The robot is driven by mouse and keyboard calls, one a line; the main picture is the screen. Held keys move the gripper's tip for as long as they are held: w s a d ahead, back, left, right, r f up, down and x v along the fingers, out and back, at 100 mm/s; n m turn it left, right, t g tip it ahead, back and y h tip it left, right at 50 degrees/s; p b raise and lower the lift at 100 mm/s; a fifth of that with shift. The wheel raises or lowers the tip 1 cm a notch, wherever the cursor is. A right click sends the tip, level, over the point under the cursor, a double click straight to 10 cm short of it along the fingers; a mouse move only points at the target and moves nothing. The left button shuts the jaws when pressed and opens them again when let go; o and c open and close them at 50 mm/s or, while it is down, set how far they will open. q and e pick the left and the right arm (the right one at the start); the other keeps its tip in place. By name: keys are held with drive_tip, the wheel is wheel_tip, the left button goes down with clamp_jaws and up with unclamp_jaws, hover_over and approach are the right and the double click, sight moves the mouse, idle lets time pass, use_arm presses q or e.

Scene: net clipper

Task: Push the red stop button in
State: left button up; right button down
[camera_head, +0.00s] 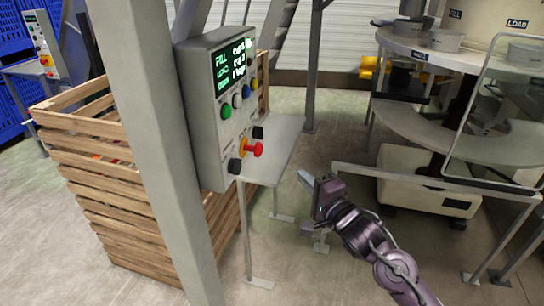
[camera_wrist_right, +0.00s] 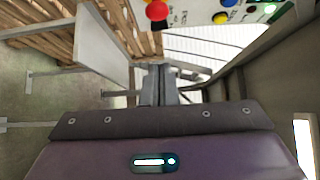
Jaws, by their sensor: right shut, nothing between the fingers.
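The red stop button (camera_head: 256,149) sticks out from a yellow collar on the lower part of the grey control box (camera_head: 206,152). My left gripper is not in view.
A small grey shelf (camera_head: 271,160) lies just below and beside the box. Green, white, blue, yellow and black controls surround the button. A grey post (camera_head: 150,120) and wooden crate (camera_head: 95,170) stand left. A round machine table (camera_head: 440,52) with a rail is at right.

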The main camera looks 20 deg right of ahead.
drive_tip(key=shift+w, duration=0.1)
drive_tip(key=p, duration=0.2)
approach(262, 149)
drive_tip(key=w+d, duration=0.3)
drive_tip(key=w, duration=0.1)
drive_tip(key=a, duration=0.1)
drive_tip(key=w+a, duration=0.1)
drive_tip(key=w+a+p, duration=0.1)
drive_tip(key=a, duration=0.1)
drive_tip(key=shift+d+f, duration=0.1)
